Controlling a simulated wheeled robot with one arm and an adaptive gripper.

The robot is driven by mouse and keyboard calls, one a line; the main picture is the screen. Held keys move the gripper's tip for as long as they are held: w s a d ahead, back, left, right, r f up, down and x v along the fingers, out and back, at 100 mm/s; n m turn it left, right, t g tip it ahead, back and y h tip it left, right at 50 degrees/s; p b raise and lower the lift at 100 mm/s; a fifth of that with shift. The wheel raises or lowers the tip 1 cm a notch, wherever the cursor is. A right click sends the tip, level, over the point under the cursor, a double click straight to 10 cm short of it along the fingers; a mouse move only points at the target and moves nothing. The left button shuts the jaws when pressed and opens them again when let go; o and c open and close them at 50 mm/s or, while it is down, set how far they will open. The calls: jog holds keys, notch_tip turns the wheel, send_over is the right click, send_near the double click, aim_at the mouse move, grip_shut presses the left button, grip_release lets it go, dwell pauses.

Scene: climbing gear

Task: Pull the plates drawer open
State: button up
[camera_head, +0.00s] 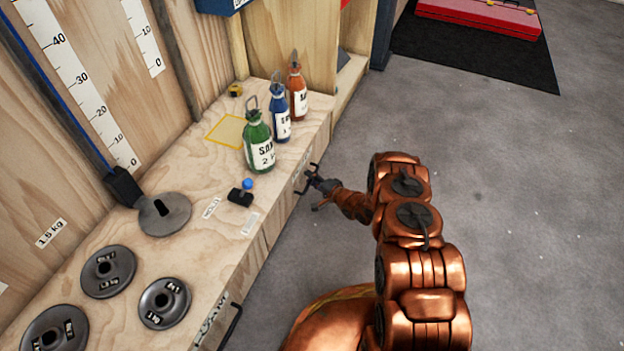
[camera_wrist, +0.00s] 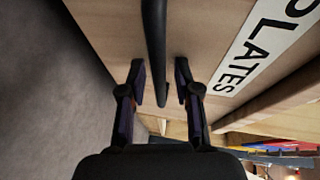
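The plates drawer (camera_wrist: 200,22) has a pale wooden front with a white PLATES label (camera_wrist: 262,42) in the wrist view. Its black bar handle (camera_wrist: 154,45) runs between my gripper's fingers. My gripper (camera_wrist: 158,83) is open, one finger on each side of the bar, with a visible gap on both sides. In the head view, my gripper (camera_head: 314,182) is at the front face of the wooden bench, right of the bottles. The drawer front is seen at a steep angle there, so I cannot tell whether it stands out from the bench.
Green (camera_head: 258,143), blue (camera_head: 280,115) and orange (camera_head: 297,90) bottles stand on the bench top (camera_head: 195,255). Several round metal plates (camera_head: 164,303) lie nearer. A FOAM drawer handle (camera_head: 232,325) sticks out below. The grey floor (camera_head: 500,200) to the right is clear.

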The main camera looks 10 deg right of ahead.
grip_shut()
dwell(0.3)
